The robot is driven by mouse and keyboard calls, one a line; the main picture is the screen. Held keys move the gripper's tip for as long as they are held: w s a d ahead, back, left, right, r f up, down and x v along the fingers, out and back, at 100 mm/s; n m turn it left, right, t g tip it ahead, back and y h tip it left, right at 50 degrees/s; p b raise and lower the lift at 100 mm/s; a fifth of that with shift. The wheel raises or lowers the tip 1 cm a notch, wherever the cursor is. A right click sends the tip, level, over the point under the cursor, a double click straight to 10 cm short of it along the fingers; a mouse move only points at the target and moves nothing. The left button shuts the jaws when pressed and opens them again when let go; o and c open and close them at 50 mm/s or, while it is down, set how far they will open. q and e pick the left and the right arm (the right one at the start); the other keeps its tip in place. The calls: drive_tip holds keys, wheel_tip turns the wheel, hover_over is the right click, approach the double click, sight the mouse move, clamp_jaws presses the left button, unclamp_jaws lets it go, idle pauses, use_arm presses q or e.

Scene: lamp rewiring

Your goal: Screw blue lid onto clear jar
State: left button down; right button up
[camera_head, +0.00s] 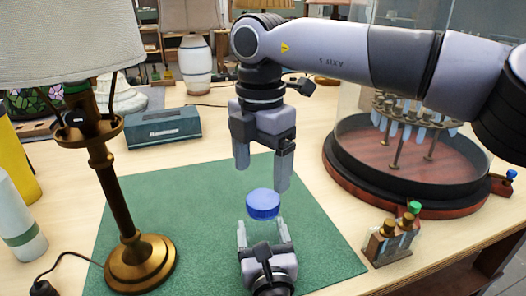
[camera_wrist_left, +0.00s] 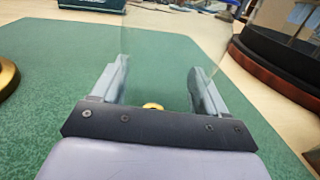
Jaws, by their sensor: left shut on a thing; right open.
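The blue lid (camera_head: 263,203) sits at the top of the clear jar (camera_head: 263,230), which is faint against the green mat. I cannot tell whether the lid is threaded on. My left gripper (camera_head: 263,234) is shut on the jar, one finger on each side. In the left wrist view the clear jar (camera_wrist_left: 165,60) stands between the fingers of the left gripper (camera_wrist_left: 160,82); the lid is not visible there. My right gripper (camera_head: 263,180) is open, pointing down just above the lid, with nothing between its fingers.
A brass lamp (camera_head: 122,190) stands on the green mat (camera_head: 190,220) at left. A small rack of bottles (camera_head: 390,245) stands at right, before a round dark-rimmed stand (camera_head: 350,165). A teal box (camera_head: 163,128) lies behind. The mat is clear around the jar.

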drive_tip(key=n, duration=0.5)
drive_tip(key=shift+r, duration=0.15)
drive_tip(key=n, duration=0.4)
drive_tip(key=shift+r+n, duration=0.15)
drive_tip(key=shift+n, duration=0.15)
drive_tip(key=n, duration=0.3)
drive_tip(key=shift+r, duration=0.1)
drive_tip(key=n, duration=0.4)
drive_tip(key=shift+r+n, duration=0.15)
drive_tip(key=shift+n, duration=0.15)
drive_tip(key=n, duration=0.4)
drive_tip(key=shift+d+r+n, duration=0.1)
drive_tip(key=shift+r+n, duration=0.05)
drive_tip(key=shift+n, duration=0.15)
drive_tip(key=n, duration=0.4)
drive_tip(key=shift+r+n, duration=0.15)
drive_tip(key=shift+n, duration=0.15)
drive_tip(key=n, duration=0.4)
drive_tip(key=shift+r+n, duration=0.15)
drive_tip(key=shift+n, duration=0.15)
drive_tip(key=n, duration=0.4)
drive_tip(key=shift+r, duration=0.15)
